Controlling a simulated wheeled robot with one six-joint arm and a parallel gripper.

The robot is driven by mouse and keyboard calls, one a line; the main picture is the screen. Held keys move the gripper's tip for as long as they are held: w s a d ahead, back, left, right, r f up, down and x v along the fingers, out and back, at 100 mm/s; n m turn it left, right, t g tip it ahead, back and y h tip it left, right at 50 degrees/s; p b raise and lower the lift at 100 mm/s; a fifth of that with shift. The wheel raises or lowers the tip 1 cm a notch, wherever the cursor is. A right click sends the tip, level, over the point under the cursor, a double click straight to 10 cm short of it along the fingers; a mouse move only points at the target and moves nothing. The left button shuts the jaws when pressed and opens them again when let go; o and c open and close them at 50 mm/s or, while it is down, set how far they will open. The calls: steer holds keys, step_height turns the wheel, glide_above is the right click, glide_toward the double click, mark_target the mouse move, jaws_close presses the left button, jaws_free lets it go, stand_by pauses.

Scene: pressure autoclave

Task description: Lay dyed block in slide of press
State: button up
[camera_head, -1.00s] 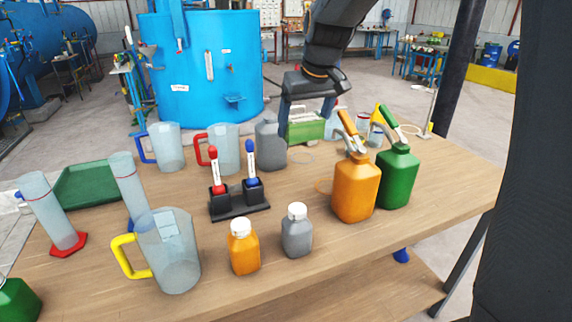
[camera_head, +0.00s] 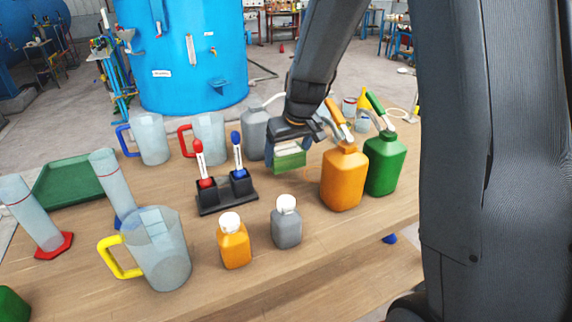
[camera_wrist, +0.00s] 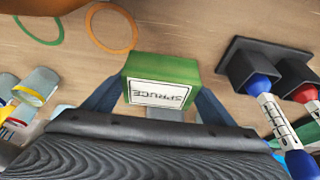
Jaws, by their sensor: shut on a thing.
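The dyed block is a green box with a white label reading SPRUCE on its face. It shows in the head view (camera_head: 289,160) and in the wrist view (camera_wrist: 160,69). My gripper (camera_head: 288,147) is shut on it, with one blue-grey finger on each side, as the wrist view (camera_wrist: 158,98) also shows. The block appears to hang above the wooden table, behind the grey bottle. I cannot make out a press or its slide in either view.
A black stand (camera_head: 226,192) with red and blue capped pieces is to the left of my gripper. Orange (camera_head: 344,180) and green (camera_head: 384,165) pump bottles stand close on the right. Small orange (camera_head: 234,246) and grey (camera_head: 286,228) bottles stand in front. Clear jugs (camera_head: 165,255) are further left.

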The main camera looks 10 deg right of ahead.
mark_target(286, 165)
steer(key=shift+f, duration=1.95)
steer(key=shift+f, duration=0.2)
steer(key=o, duration=1.2)
steer(key=shift+r, duration=0.2)
